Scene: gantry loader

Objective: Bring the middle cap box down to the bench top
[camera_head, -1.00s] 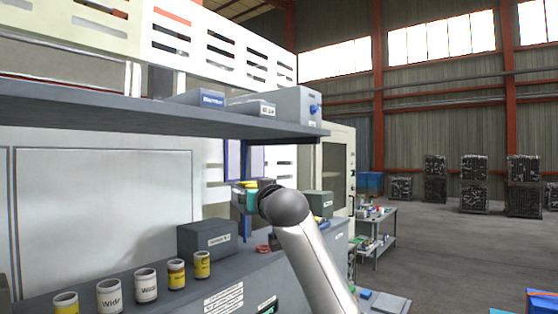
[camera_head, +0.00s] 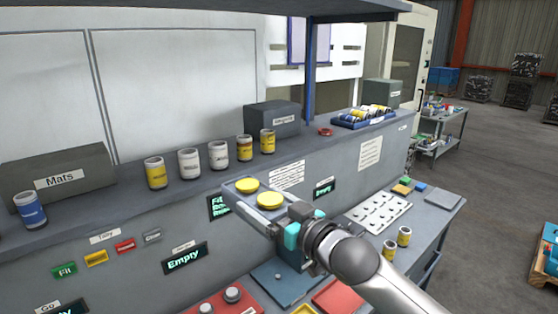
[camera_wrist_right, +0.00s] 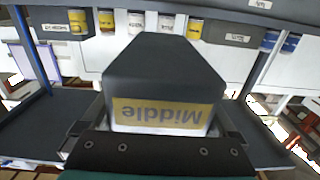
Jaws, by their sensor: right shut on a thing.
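The middle cap box (camera_head: 240,204) is a grey box with two round yellow caps on top. In the right wrist view the box (camera_wrist_right: 165,70) is dark, with a yellow label reading "Middle" upside down. My right gripper (camera_head: 283,222) is shut on its near end and holds it in the air, in front of the grey panel. The bench top (camera_head: 345,232) lies below and to the right, with a gap under the box. The gripper hides part of the box's near end. My left gripper is not in view.
Several cans and a dark box (camera_head: 272,120) line the ledge. A shelf (camera_head: 300,9) hangs above.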

